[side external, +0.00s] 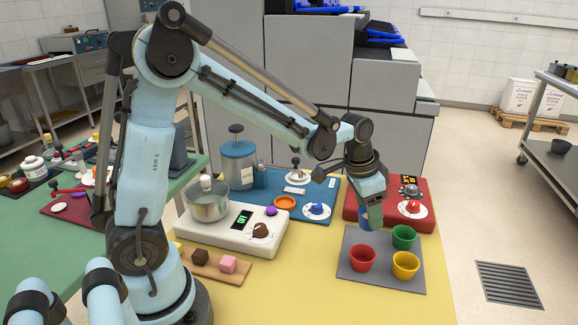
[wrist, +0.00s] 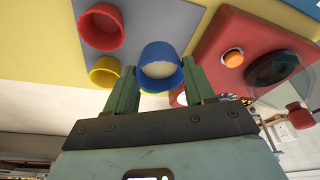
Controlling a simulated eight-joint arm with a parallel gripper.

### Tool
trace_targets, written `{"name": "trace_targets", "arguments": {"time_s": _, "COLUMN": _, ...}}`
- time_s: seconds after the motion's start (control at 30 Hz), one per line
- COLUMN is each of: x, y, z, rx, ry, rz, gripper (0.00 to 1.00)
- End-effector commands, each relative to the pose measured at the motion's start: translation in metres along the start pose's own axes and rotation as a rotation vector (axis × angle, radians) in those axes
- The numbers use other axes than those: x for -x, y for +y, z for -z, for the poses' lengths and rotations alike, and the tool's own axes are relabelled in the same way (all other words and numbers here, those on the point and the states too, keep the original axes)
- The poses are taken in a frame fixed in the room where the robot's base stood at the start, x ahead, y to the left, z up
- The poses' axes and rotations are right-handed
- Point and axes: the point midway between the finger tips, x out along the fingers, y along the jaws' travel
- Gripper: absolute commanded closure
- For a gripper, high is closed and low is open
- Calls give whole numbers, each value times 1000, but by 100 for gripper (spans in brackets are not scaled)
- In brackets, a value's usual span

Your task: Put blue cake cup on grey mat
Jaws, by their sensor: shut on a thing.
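My gripper (side external: 368,205) is shut on the blue cake cup (wrist: 158,58), which sits between the two fingers in the wrist view. In the side view the blue cup (side external: 371,217) shows below my gripper, by the back edge of the grey mat (side external: 357,237). I cannot tell whether it touches a surface. On the mat stand a red cup (side external: 362,258), a green cup (side external: 404,237) and a yellow cup (side external: 406,265). In the wrist view the green cup is mostly hidden behind the blue one.
A red device (side external: 428,190) with a dial stands just behind the mat. A white scale (side external: 232,232) with a metal pot (side external: 208,204) is to the left. A wooden board (side external: 212,262) with small cakes lies in front of it. The yellow tabletop (side external: 320,295) is clear at front.

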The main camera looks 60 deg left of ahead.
Motion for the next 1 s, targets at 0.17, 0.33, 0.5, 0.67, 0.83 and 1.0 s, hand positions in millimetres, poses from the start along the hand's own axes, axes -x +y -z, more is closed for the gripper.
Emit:
{"name": "trace_targets", "arguments": {"time_s": 0.17, "x": -10, "y": -15, "z": 0, "rx": 0, "ry": -1, "rz": 0, "gripper": 81}}
{"name": "trace_targets", "arguments": {"time_s": 0.33, "x": -25, "y": -16, "z": -3, "rx": -2, "ry": -1, "rz": 0, "gripper": 81}}
{"name": "trace_targets", "arguments": {"time_s": 0.5, "x": -44, "y": -16, "z": -9, "rx": -1, "ry": 0, "rz": 0, "gripper": 81}}
{"name": "trace_targets", "arguments": {"time_s": 0.67, "x": -49, "y": -16, "z": -11, "rx": -1, "ry": 0, "rz": 0, "gripper": 81}}
{"name": "trace_targets", "arguments": {"time_s": 0.83, "x": -49, "y": -16, "z": -11, "rx": -1, "ry": 0, "rz": 0, "gripper": 81}}
{"name": "trace_targets", "arguments": {"time_s": 1.0, "x": -52, "y": -16, "z": -11, "rx": -1, "ry": 0, "rz": 0, "gripper": 45}}
